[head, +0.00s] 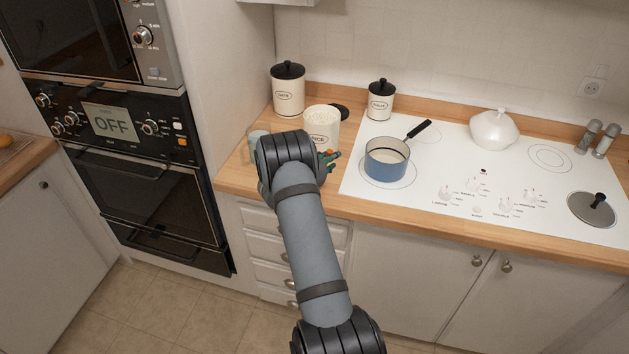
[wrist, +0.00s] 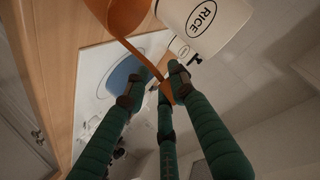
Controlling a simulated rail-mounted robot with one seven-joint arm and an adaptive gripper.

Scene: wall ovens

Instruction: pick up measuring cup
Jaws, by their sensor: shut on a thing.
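The orange measuring cup (wrist: 122,14) shows at the top of the wrist view, with its long thin handle (wrist: 148,62) running down between my green fingers. My gripper (wrist: 160,86) is shut on that handle. In the head view my gripper (head: 328,161) is mostly behind my wrist, with only its fingertips showing, and the cup's bowl is hidden. The open white rice canister (head: 321,118) stands just behind my gripper. In the wrist view the canister (wrist: 190,18) is beside the cup's bowl; I cannot tell whether they touch.
A blue pot (head: 385,168) with a black handle stands on the white cooktop (head: 450,160) to the right. Lidded canisters (head: 288,90) (head: 380,103) stand at the back. A pale cup (head: 256,137) is left of my wrist. The wall oven (head: 150,180) closes off the left side.

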